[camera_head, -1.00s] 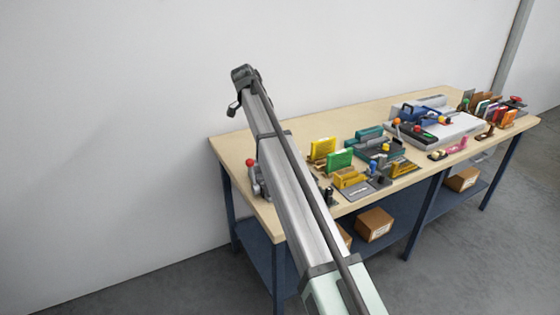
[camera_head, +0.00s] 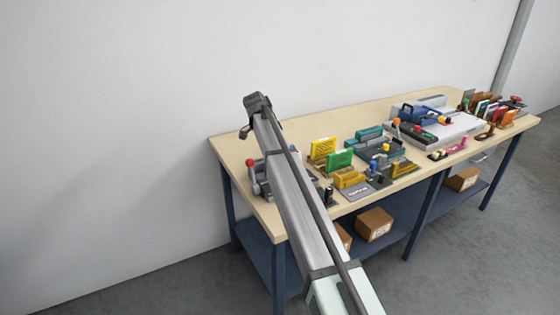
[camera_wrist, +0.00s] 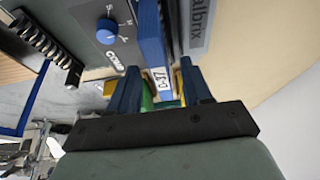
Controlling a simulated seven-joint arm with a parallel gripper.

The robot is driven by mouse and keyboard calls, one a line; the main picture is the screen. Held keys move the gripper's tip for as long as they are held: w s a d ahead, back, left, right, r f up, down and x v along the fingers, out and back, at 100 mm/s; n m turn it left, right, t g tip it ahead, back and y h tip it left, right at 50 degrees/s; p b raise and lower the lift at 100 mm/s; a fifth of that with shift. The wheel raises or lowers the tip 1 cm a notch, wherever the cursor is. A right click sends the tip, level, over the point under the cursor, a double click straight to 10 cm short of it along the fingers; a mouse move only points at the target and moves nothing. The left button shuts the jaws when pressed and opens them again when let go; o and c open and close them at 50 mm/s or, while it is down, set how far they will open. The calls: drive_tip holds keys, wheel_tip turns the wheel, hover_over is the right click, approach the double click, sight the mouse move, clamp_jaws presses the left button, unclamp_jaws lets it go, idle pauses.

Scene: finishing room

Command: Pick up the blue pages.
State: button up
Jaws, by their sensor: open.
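In the wrist view, my gripper (camera_wrist: 160,66) is open, with one dark blue finger on each side. A narrow upright blue piece (camera_wrist: 150,28) with a white label marked C-37 lies in line with the gap between the fingers. It looks like the blue pages, seen edge-on. I cannot tell whether either finger touches it. In the head view my arm crosses the left part of the table, and the gripper and the blue piece are not clearly seen there.
In the wrist view, a grey machine (camera_wrist: 85,28) with a blue knob is close by on the left, and green and yellow parts show behind the fingers. In the head view, yellow (camera_head: 322,149) and green (camera_head: 339,160) pieces stand right of my arm on the workbench (camera_head: 300,131).

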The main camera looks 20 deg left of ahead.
drive_tip(key=shift+x, duration=1.95)
drive_tip(key=shift+f, duration=0.25)
clamp_jaws()
